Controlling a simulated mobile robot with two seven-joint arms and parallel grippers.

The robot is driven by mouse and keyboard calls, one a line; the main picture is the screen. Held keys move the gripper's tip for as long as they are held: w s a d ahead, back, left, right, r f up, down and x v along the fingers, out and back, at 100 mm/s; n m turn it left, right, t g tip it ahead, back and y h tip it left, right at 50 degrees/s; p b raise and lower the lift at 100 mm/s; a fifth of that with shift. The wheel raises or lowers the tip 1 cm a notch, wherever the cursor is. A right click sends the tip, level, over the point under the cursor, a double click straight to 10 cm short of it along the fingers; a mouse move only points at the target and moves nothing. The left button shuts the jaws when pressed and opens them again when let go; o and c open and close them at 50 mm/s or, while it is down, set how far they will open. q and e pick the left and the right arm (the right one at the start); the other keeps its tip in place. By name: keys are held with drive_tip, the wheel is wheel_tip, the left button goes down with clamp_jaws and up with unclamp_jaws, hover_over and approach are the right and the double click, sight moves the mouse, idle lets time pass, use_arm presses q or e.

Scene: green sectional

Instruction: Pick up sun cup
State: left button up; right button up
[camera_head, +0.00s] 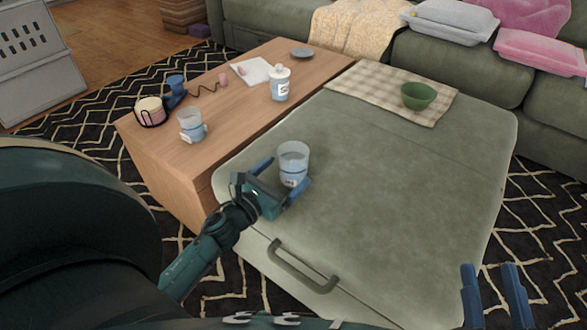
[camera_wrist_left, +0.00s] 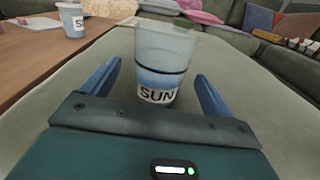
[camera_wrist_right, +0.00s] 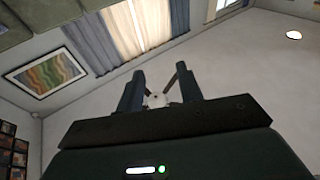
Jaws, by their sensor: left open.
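The sun cup (camera_head: 293,163) is a clear cup with a blue lower part, standing upright on the green ottoman. In the left wrist view the cup (camera_wrist_left: 160,68) shows its SUN label. My left gripper (camera_head: 284,178) is open, with one finger on each side of the cup's lower part. In the left wrist view a gap shows between each finger and the cup, so the fingers look apart from it. My right gripper (camera_head: 492,285) is at the lower right of the head view, far from the cup. It is open and empty in the right wrist view (camera_wrist_right: 160,90).
A green bowl (camera_head: 418,96) sits on a checked cloth (camera_head: 365,88). The ottoman's middle is clear.

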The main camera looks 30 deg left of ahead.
sight(301, 159)
use_arm(q)
drive_tip(key=w, duration=0.5)
drive_tip(key=shift+w+d+b, duration=0.25)
drive_tip(key=shift+w+b, duration=0.05)
drive_tip(key=shift+w, duration=0.05)
drive_tip(key=c, duration=1.1)
